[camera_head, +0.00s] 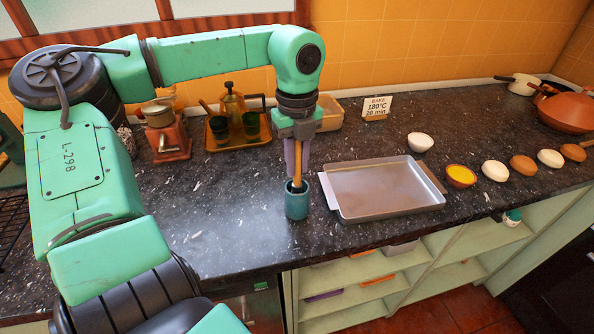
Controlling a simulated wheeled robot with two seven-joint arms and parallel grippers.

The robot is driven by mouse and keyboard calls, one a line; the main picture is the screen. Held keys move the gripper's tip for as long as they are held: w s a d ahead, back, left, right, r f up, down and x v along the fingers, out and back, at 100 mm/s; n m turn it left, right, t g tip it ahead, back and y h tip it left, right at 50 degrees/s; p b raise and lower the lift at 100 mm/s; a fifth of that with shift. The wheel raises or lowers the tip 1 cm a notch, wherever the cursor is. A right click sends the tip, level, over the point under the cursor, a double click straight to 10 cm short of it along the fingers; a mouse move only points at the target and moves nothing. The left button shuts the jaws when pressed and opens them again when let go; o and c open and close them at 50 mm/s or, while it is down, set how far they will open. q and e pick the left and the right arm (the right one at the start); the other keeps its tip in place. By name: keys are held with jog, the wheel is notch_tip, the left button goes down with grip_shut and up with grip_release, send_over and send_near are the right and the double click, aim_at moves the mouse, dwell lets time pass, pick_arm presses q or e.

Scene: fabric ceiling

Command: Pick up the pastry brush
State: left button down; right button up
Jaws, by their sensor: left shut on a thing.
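The pastry brush (297,174) shows as a slim wooden handle standing upright in a teal cup (297,203) on the dark counter. Its lower end is hidden inside the cup. My left gripper (297,168) points straight down above the cup and is shut on the upper part of the handle. Its fingers cover part of the handle. My right gripper does not show.
A metal baking tray (385,205) lies just right of the cup. Behind are a tray with a pot and cups (237,130), a grinder (165,140) and a bake sign (377,107). Several bowls, including a yellow-filled one (461,176), line the right. Counter left of the cup is clear.

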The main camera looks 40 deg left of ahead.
pick_arm(q)
notch_tip(320, 180, up, 16)
jog(key=shift+f, duration=0.15)
dwell(2.3)
